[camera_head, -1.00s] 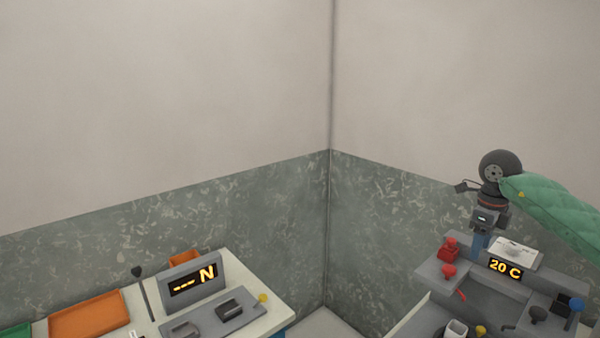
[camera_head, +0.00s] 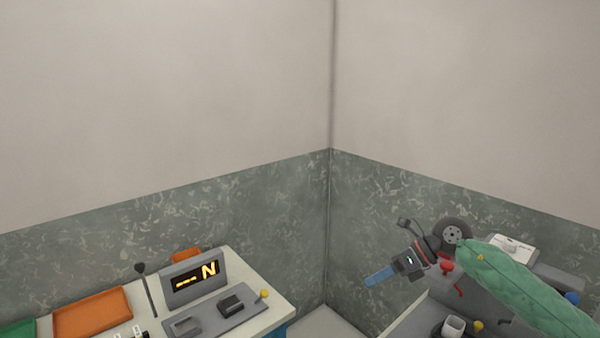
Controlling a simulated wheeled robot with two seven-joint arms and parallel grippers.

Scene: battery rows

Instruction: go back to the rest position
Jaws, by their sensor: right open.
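My right gripper (camera_head: 378,277) has blue fingers and reaches in from the right on my green-sleeved arm. It points left and a little down, in front of the wall and just left of the grey station (camera_head: 415,318). The fingers look empty and show nearly edge-on. My left gripper is not in view.
At left, a table (camera_head: 277,298) holds a display box (camera_head: 194,283) reading N, an orange tray (camera_head: 92,313) and a green tray (camera_head: 18,331). Floor shows between the tables.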

